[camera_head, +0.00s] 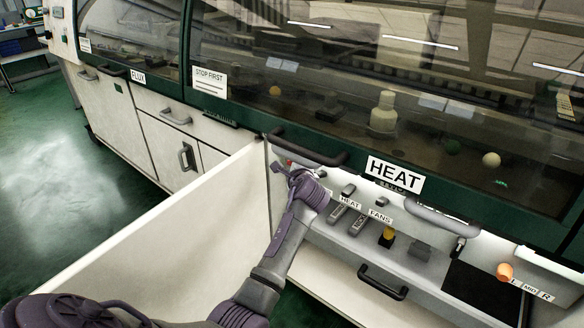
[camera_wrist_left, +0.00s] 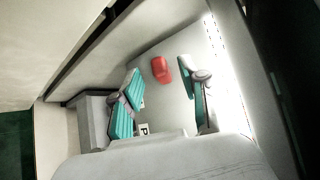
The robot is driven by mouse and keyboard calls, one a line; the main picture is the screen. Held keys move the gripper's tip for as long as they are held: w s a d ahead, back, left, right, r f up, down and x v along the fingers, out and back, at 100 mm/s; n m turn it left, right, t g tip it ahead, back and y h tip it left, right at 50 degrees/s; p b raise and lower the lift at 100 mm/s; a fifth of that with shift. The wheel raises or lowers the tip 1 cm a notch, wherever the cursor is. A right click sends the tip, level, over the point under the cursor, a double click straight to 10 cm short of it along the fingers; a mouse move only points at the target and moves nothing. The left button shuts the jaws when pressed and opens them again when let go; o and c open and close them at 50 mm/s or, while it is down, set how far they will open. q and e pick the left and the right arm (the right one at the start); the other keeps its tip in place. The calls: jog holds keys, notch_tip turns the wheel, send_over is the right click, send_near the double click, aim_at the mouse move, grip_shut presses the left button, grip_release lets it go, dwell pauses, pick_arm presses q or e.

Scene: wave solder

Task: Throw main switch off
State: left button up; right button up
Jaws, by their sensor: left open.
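A small red switch handle (camera_wrist_left: 160,69) stands out from a light grey panel in the left wrist view; I take it to be the main switch. It lies between and just beyond my left gripper's fingertips (camera_wrist_left: 159,82), which are spread apart with teal pads. I see no contact. In the head view my left gripper (camera_head: 293,172) is at the left end of the HEAT control panel, beside a small red spot (camera_head: 289,162), and hides most of what is behind it. My right gripper is not in view.
A white wall panel (camera_head: 150,240) stands left of my left arm. A dark handle (camera_head: 306,149) juts out above the gripper. A drawer-style handle (camera_head: 383,282) is below.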

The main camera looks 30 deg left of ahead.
pick_arm(q)
jog(key=shift+x, duration=1.1)
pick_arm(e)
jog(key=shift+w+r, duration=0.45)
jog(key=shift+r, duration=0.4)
pick_arm(q)
grip_shut()
